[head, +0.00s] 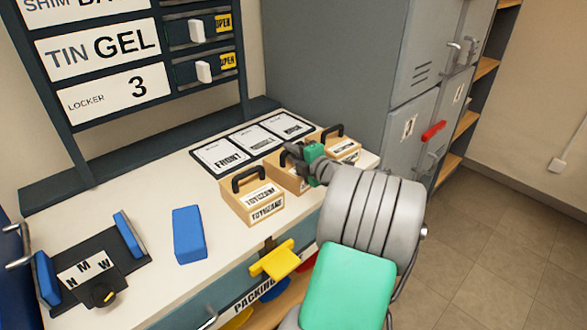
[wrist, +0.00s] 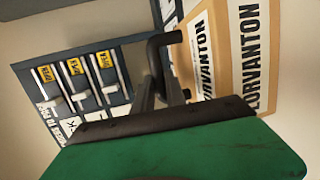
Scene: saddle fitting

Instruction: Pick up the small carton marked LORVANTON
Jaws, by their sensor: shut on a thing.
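The small LORVANTON carton (wrist: 212,70) is tan with white labels and a black handle (wrist: 158,58); it fills the right of the wrist view. My gripper (wrist: 165,92) is shut on that handle. In the head view my gripper (head: 298,160) is over the middle carton (head: 284,179) of a row of three, whose label is mostly hidden by my arm. I cannot tell whether the carton touches the bench.
A carton marked TOYOZAWI (head: 252,201) stands close on the left, another carton (head: 344,149) on the right. White label plates (head: 221,157) lie behind. A blue block (head: 189,234) stands on the bench (head: 160,188). Grey lockers (head: 345,65) rise behind on the right.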

